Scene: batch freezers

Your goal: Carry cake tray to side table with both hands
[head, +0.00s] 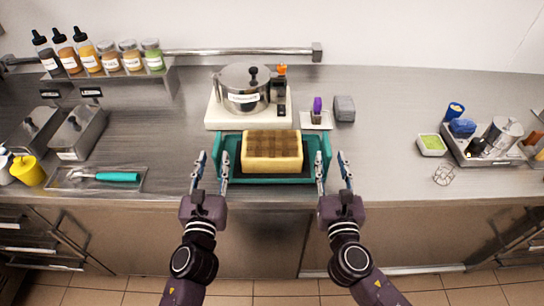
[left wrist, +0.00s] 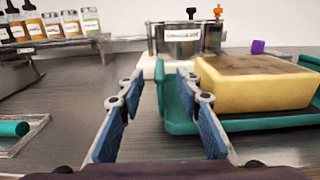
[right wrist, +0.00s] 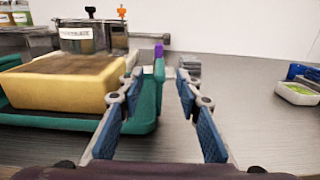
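The cake tray (head: 222,160) is teal with raised end walls and sits on the steel counter, near its front edge. A yellow block cake with a brown top (head: 272,152) rests in it. My left gripper (head: 211,158) is open at the tray's left end, with one finger outside and the other at the end wall. My right gripper (head: 332,159) is open at the right end, and the tray's right wall (right wrist: 159,85) stands between its fingers in the right wrist view. I cannot tell whether any finger touches the tray. No side table is identifiable.
Behind the tray stands a white machine base with a steel pot (head: 243,88). A small tray with a purple-topped item (head: 317,112) and a grey box (head: 344,108) are behind right. A teal-handled tool (head: 112,177) lies left. The counter right of the tray is clear up to a wire item (head: 444,175).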

